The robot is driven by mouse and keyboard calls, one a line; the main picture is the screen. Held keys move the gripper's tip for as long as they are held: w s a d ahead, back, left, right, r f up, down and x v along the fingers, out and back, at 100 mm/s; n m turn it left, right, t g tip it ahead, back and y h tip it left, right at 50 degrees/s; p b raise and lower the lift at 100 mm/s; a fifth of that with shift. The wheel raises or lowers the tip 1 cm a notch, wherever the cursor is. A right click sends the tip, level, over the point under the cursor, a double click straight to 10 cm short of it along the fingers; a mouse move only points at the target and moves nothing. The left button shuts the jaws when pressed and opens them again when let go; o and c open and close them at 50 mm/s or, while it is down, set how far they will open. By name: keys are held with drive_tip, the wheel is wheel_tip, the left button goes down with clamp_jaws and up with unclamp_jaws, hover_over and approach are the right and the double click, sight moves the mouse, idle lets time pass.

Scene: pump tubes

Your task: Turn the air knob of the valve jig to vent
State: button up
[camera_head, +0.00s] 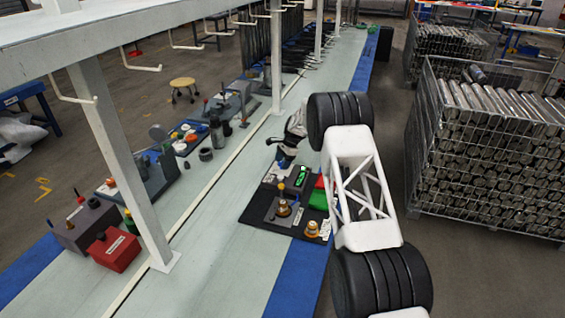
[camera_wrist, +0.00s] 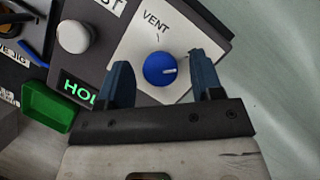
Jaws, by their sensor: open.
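The valve jig (camera_wrist: 120,55) is a dark box with a pale panel marked VENT. A green lit display reading "HOL" (camera_wrist: 79,92) is partly cut off by a finger. In the head view the jig (camera_head: 300,178) stands on the bench, and my arm partly hides it.
A white round knob (camera_wrist: 73,37) sits on the jig, left of the blue one. A green tray (camera_wrist: 50,106) lies beside the jig. A black mat (camera_head: 258,216) with small fittings is in front. Bare bench (camera_wrist: 275,60) lies to the right in the wrist view.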

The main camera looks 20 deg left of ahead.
drive_tip(key=shift+c, duration=0.3)
drive_tip(key=c, duration=0.8)
drive_tip(key=shift+c, duration=0.2)
drive_tip(key=shift+n, duration=0.4)
drive_tip(key=n+h, duration=0.1)
drive_tip(key=n, duration=0.2)
drive_tip(key=shift+w+n+g, duration=0.1)
drive_tip(key=shift+n+g, duration=0.2)
drive_tip(key=shift+g, duration=0.1)
drive_tip(key=n+h, duration=0.2)
drive_tip(key=n, duration=0.2)
drive_tip(key=shift+a+n, duration=0.15)
drive_tip(key=shift+n, duration=0.15)
drive_tip(key=n+h, duration=0.1)
drive_tip(key=n, duration=0.3)
drive_tip(key=shift+a+r+h, duration=0.1)
drive_tip(key=shift+h, duration=0.3)
drive_tip(key=n, duration=0.2)
drive_tip(key=n+h, duration=0.1)
drive_tip(key=n, duration=0.1)
drive_tip(key=shift+a+n+t+h, duration=0.1)
drive_tip(key=shift+n+t+h, duration=0.2)
drive_tip(key=shift+n+t, duration=0.1)
